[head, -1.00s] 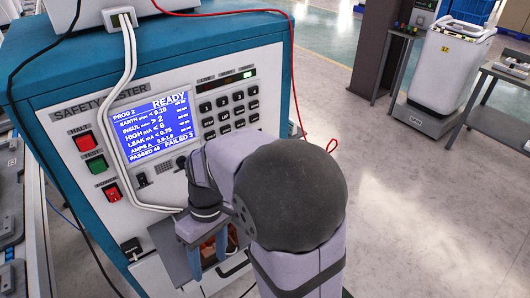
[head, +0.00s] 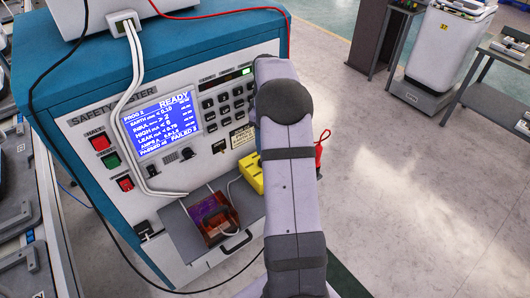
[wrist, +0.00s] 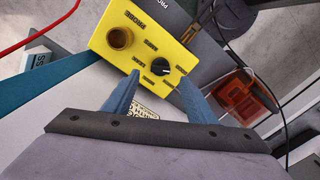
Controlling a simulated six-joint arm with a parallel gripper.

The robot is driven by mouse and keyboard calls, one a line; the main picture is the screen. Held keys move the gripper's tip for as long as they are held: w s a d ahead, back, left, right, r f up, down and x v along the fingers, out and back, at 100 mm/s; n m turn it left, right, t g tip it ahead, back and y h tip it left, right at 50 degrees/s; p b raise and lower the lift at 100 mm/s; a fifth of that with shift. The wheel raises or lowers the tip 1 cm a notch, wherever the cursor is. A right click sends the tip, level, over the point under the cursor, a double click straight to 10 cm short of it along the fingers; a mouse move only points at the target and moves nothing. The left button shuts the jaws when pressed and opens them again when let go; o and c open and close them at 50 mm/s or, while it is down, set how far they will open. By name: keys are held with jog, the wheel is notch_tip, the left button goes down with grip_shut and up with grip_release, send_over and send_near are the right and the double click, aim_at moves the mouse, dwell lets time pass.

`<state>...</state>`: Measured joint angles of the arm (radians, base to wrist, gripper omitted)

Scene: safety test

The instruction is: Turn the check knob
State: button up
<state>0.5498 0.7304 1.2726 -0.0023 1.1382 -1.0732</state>
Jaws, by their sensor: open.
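The check knob (wrist: 160,66) is a small round black knob with a white pointer line on a yellow box (wrist: 105,45). Printed labels surround it. A round brass-coloured socket sits to its left, beside the word PROBE. My gripper (wrist: 157,82) is open in the wrist view, with one blue finger on each side below the knob. I cannot tell whether the fingers touch the box. In the head view the yellow box (head: 250,173) shows partly behind my arm. The knob and my gripper are hidden there.
The safety tester (head: 75,120) has a blue screen reading READY, coloured switches and a keypad. A reddish open holder (head: 214,220) sits on its grey shelf (head: 180,232), left of my arm. White and black cables hang across the front. A red lead hangs right of my arm.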

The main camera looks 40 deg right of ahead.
jog(key=shift+a+f+p, duration=0.1)
jog(key=shift+f+p, duration=0.85)
jog(key=shift+f, duration=2.7)
jog(key=c, duration=1.1)
